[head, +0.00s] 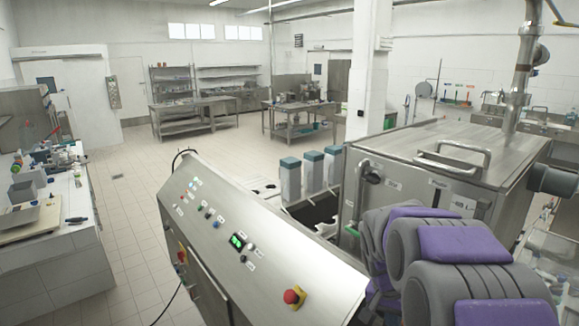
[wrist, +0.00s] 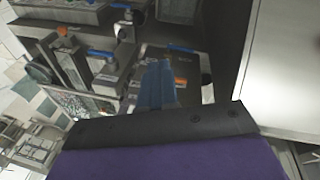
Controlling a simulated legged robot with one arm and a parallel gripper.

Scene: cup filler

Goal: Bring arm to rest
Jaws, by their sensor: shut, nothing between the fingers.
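My arm, with grey and purple links (head: 465,245), is folded at the lower right of the head view, in front of the steel machine. My gripper's fingertips do not show in the head view. In the wrist view my gripper (wrist: 156,85) shows its blue fingers close together above a dark bar and a purple part of mine. It is shut and empty. Machine parts lie beyond the fingers, and I see no clear contact with them.
A steel control panel (head: 225,230) with a red emergency button (head: 294,296) stands front centre. The steel tank (head: 440,165) with a handle is behind my arm. A cluttered counter (head: 50,235) is at left. Tiled floor between counter and panel is largely clear.

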